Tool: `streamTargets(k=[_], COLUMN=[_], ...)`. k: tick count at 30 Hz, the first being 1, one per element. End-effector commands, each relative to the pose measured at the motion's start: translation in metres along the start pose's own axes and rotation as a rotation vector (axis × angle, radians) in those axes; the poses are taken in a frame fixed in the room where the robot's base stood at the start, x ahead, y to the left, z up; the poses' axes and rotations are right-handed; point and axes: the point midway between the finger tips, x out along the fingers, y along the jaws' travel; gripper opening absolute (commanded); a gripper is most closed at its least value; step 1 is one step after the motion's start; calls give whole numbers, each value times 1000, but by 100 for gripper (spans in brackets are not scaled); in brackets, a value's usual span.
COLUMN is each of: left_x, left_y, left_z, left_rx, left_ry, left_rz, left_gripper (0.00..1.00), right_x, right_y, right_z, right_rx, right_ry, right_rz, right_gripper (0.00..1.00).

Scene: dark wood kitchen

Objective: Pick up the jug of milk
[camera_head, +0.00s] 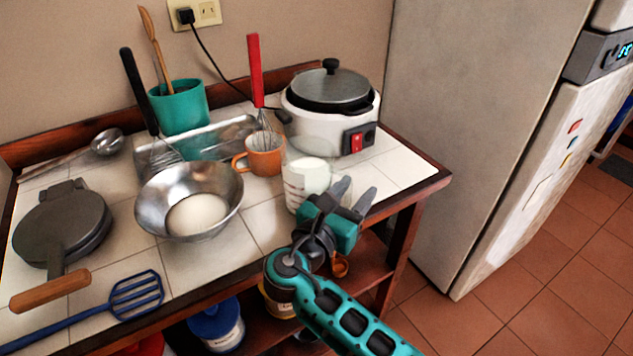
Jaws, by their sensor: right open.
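The jug of milk (304,182) is a clear measuring jug with white milk in it. It stands upright on the white tiled counter (268,221), near its front edge. My right gripper (356,192) is open, with its two grey fingers just right of the jug and pointing up the picture. The gripper body covers the jug's lower right part. I cannot tell whether a finger touches the jug. My left gripper is not in view.
A steel bowl (160,204) stands left of the jug. Behind the jug are an orange mug (264,160) with a red-handled whisk and a white cooker (314,118). A waffle iron (62,228) and blue spatula (137,293) lie left. A fridge (478,120) stands right.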

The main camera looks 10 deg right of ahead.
Motion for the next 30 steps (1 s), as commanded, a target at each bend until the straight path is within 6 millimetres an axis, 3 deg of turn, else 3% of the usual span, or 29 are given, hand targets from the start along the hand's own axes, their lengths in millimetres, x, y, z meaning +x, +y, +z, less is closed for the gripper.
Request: streamTargets(k=[5, 18, 30], left_x=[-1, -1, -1], left_y=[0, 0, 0], left_z=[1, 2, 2], left_rx=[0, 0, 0], left_ry=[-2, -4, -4], left_rz=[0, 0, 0], left_gripper=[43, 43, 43], right_x=[0, 0, 0], right_y=[0, 0, 0], right_z=[0, 0, 0], right_rx=[0, 0, 0], right_ry=[0, 0, 0], right_rz=[0, 0, 0], right_gripper=[42, 0, 0])
